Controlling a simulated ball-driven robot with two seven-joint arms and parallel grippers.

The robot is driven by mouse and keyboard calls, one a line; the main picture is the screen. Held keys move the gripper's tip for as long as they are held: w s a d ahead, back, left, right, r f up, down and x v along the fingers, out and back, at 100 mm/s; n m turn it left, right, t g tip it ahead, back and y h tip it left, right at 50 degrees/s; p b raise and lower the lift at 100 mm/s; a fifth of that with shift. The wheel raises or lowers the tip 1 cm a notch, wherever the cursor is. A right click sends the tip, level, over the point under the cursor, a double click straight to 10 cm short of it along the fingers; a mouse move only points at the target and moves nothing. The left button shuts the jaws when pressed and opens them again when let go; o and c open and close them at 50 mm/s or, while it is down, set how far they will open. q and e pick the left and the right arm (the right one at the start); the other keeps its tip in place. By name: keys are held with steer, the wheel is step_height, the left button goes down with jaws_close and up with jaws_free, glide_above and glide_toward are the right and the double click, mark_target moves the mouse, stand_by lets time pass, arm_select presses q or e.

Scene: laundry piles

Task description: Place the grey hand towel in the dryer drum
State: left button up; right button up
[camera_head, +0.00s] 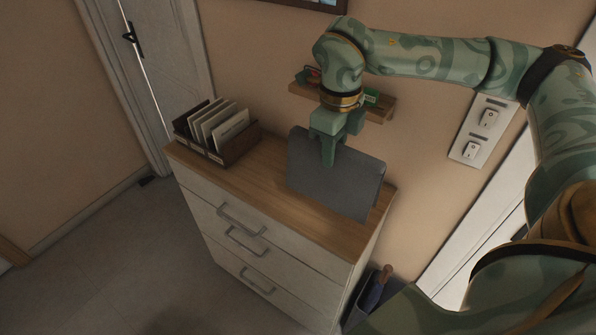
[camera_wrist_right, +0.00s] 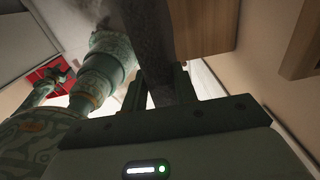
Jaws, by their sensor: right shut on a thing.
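The grey hand towel (camera_head: 340,185) is a flat dark-grey sheet, above the right part of the dresser top. My right gripper (camera_head: 329,158) points down and is shut on its upper edge. In the right wrist view the towel (camera_wrist_right: 152,40) runs up from between the fingers of the right gripper (camera_wrist_right: 163,90). I cannot tell whether its lower edge touches the wood. The dryer drum is not seen in either view.
A dresser (camera_head: 265,262) with a wooden top stands against the wall. A wooden letter holder (camera_head: 236,149) with papers sits at its left end. A small wall shelf (camera_head: 299,90) is behind my gripper. A switch plate (camera_head: 484,130) is right. A bin (camera_head: 362,312) stands beside the dresser.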

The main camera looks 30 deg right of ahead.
steer(key=w+f, duration=0.1)
steer(key=w, duration=0.1)
steer(key=w+f, duration=0.2)
steer(key=w, duration=0.1)
steer(key=w+f, duration=0.1)
steer(key=w, duration=0.1)
steer(key=shift+w+f+b, duration=0.15)
steer(key=shift+w+b, duration=0.25)
steer(key=w+f+b, duration=0.1)
steer(key=w+f, duration=0.3)
steer(key=f, duration=0.3)
steer(key=shift+f, duration=0.4)
steer(key=o, duration=1.1)
steer(key=shift+f, duration=0.1)
step_height(320, 180, up, 12)
steer(key=shift+a+r+p, duration=0.1)
steer(key=shift+r+p, duration=0.05)
steer(key=shift+p, duration=0.55)
